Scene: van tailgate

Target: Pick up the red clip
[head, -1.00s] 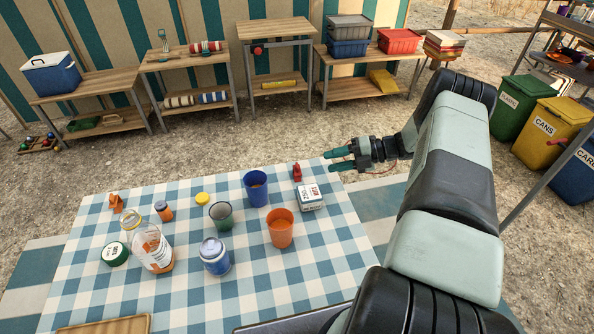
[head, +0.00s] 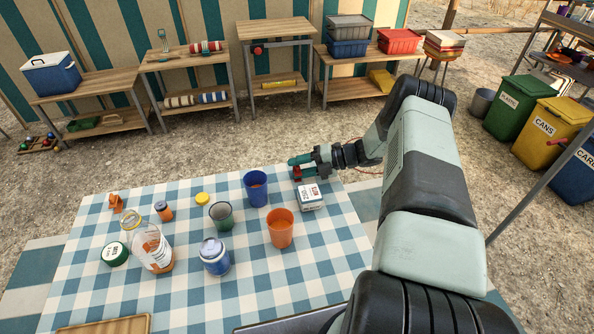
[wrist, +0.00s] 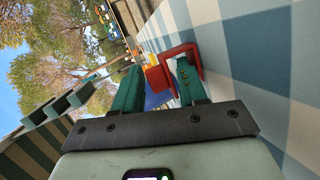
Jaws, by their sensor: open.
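The red clip (head: 297,171) stands near the far right edge of the checked tablecloth (head: 330,215), partly hidden by my fingers in the head view. In the wrist view the red clip (wrist: 157,78) shows beyond and between my fingertips, with its loop (wrist: 192,48) around or behind the right finger; I cannot tell which. My gripper (head: 293,170) is open, low over the table, its fingers pointing left on either side of the clip. The gripper (wrist: 157,82) holds nothing that I can see.
A white box (head: 310,198) stands just in front of the clip. A blue cup (head: 256,190) is to its left, with an orange cup (head: 280,230) nearer. A green cup (head: 221,215) and several jars stand further left. Wooden benches are well behind the table.

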